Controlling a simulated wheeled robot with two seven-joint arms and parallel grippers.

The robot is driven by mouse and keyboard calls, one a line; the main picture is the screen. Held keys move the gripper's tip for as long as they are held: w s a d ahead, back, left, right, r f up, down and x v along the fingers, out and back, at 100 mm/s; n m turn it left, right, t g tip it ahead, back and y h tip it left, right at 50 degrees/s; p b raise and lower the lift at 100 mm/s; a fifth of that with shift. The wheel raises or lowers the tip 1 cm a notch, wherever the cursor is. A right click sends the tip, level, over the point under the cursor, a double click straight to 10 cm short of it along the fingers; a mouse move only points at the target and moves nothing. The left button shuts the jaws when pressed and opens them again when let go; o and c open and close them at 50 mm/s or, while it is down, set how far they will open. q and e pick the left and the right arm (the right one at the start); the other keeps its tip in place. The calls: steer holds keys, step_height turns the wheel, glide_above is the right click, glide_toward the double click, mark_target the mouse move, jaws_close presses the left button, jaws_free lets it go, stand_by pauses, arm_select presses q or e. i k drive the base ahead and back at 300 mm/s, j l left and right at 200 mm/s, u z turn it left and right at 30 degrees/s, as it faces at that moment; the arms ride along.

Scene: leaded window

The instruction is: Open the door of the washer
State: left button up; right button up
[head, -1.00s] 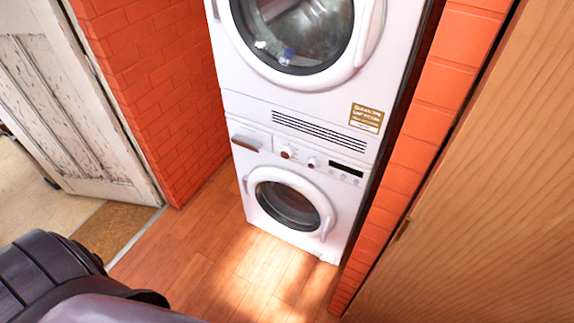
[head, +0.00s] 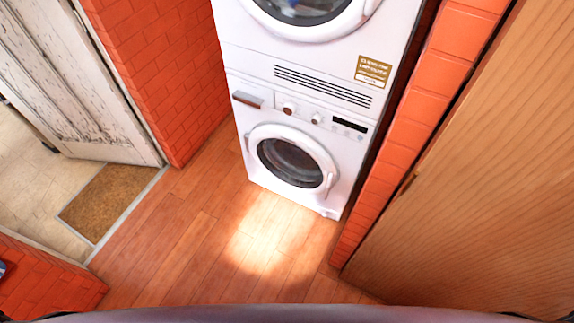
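The washer (head: 240,150) is the lower white machine of a stack in the head view. Its round door (head: 291,160) has a white ring and dark glass and looks shut. A white handle (head: 329,184) sits at the lower right of the ring. A drawer front (head: 248,100), knobs (head: 288,109) and a dark display (head: 350,125) are above the door. Neither of my grippers shows in the view, so whether they are open or shut is hidden.
A dryer-like machine (head: 300,55) stands on top of the washer. Red brick walls (head: 165,80) flank the stack. A wooden panel (head: 470,190) is at the right. A worn white door (head: 65,75) and brown mat (head: 108,200) are at the left. The wooden floor (head: 190,235) in front is clear.

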mark_target(254, 142)
steer(key=z, duration=0.7)
steer(key=i+j+z, duration=0.1)
steer(key=j+z, duration=0.8)
steer(key=j, duration=0.2)
steer(key=j+z, duration=0.45)
steer(key=j, duration=0.45)
steer(key=k+j, duration=0.15)
steer(key=j, duration=0.3)
steer(key=j+z, duration=0.1)
steer(key=j, duration=0.35)
steer(key=k+j, duration=0.15)
steer(key=j, duration=0.3)
steer(key=k+j, duration=0.1)
steer(key=j, duration=0.3)
